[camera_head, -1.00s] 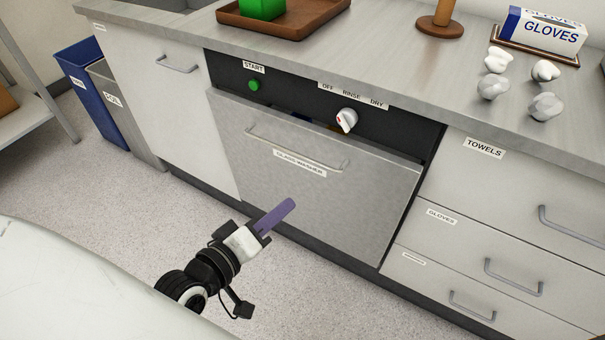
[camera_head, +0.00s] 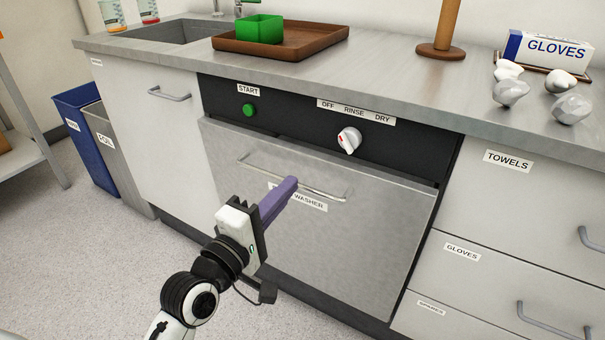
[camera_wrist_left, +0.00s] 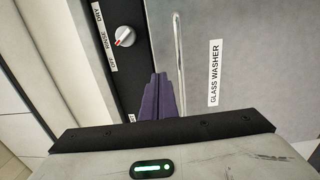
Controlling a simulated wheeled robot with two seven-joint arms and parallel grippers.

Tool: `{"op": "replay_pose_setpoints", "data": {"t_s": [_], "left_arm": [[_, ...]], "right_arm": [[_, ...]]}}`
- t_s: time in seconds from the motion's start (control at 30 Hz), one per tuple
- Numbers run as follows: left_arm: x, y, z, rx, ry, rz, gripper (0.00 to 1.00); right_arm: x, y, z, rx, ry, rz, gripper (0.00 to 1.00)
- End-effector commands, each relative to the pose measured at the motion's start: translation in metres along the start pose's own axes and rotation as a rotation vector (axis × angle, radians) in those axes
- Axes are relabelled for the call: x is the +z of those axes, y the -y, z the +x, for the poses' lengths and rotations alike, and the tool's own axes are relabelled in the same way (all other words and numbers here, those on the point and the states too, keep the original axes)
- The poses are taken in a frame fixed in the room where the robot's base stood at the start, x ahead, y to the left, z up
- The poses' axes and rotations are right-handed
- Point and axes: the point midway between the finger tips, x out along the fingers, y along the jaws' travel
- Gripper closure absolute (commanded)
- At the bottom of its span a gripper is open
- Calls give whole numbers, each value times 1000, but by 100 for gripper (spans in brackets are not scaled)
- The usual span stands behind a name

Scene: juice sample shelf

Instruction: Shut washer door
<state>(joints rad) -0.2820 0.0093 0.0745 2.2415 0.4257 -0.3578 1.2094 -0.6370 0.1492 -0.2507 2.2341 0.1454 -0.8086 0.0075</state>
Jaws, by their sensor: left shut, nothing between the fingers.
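The glass washer door (camera_head: 345,245) is a grey steel panel with a bar handle (camera_head: 310,187). Its top edge sits close below the black control panel (camera_head: 300,125), with a thin dark strip along it; I cannot tell whether it is fully flush. My left gripper (camera_head: 284,194) is shut and empty, its purple fingers in front of the door near the handle and over part of the label. In the left wrist view, the fingers (camera_wrist_left: 160,98) point toward the door (camera_wrist_left: 270,45) beside the handle (camera_wrist_left: 179,60). Contact cannot be told. My right gripper is not in view.
The counter above holds a brown tray (camera_head: 325,38) with a green box (camera_head: 258,29), a wooden stand (camera_head: 440,51), crumpled white pieces (camera_head: 511,92) and a glove box (camera_head: 547,50). Drawers (camera_head: 500,215) are at the right, bins (camera_head: 95,150) at the left. The floor in front is clear.

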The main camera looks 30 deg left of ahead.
Motion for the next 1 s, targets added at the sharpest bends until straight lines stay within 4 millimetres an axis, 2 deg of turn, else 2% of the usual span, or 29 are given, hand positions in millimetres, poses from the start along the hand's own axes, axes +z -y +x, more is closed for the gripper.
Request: {"op": "replay_pose_setpoints", "data": {"t_s": [0.03, 0.2, 0.4, 0.87, 1.0], "left_arm": [[0, 0, 11, 5, 0, 0, 100], [0, 1, 40, 3, 0, 0, 100], [0, 2, 60, 0, 0, 2, 100], [0, 0, 65, -2, -1, 1, 100], [-9, -6, 70, -19, -16, 3, 100]], "right_arm": [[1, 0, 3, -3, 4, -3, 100], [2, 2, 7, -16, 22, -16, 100], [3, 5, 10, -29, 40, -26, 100], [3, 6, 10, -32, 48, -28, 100], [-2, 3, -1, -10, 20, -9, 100]]}}
